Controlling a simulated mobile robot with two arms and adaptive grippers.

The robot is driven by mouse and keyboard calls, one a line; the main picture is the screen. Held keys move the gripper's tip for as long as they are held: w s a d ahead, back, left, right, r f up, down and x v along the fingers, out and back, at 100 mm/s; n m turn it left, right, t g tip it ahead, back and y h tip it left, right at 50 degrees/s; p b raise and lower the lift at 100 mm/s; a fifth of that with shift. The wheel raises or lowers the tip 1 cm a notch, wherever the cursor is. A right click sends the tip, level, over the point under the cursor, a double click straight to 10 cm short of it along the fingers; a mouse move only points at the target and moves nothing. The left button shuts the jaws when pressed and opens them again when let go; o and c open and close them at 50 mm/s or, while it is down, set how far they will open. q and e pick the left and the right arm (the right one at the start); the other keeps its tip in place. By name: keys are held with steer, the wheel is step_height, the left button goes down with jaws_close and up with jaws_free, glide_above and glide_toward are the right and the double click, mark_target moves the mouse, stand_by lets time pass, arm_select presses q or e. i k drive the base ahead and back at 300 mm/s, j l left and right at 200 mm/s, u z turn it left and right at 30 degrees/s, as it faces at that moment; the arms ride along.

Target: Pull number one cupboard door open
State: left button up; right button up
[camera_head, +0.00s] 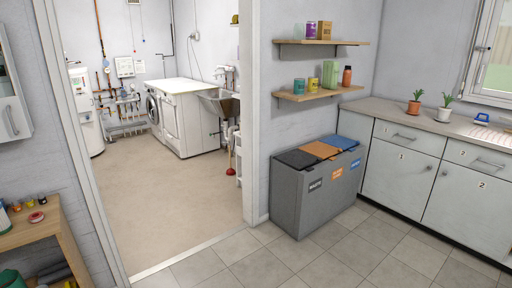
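The cupboard door marked 1 (398,178) is a pale grey-white panel under the counter at the right. It looks shut, with a small knob or handle near its upper right edge.
A grey bin unit (318,190) stands left of door 1, close to it. Tiled floor (345,255) in front is clear. A wooden bench (22,228) is at the left. A doorway opens to a laundry room with a washing machine (190,118). Shelves (318,92) hang above the bins.

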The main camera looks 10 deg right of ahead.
mark_target(402, 179)
steer(key=i+l+z, duration=0.15)
steer(key=i+z, duration=0.75)
steer(key=i, duration=0.2)
steer(key=i+j+z, duration=0.4)
steer(key=i, duration=0.15)
steer(key=i+l+z, duration=0.3)
steer(key=i+z, duration=0.2)
steer(key=i, duration=0.6)
steer(key=i+j+z, duration=0.1)
steer(key=i+z, duration=0.35)
steer(key=i, duration=0.65)
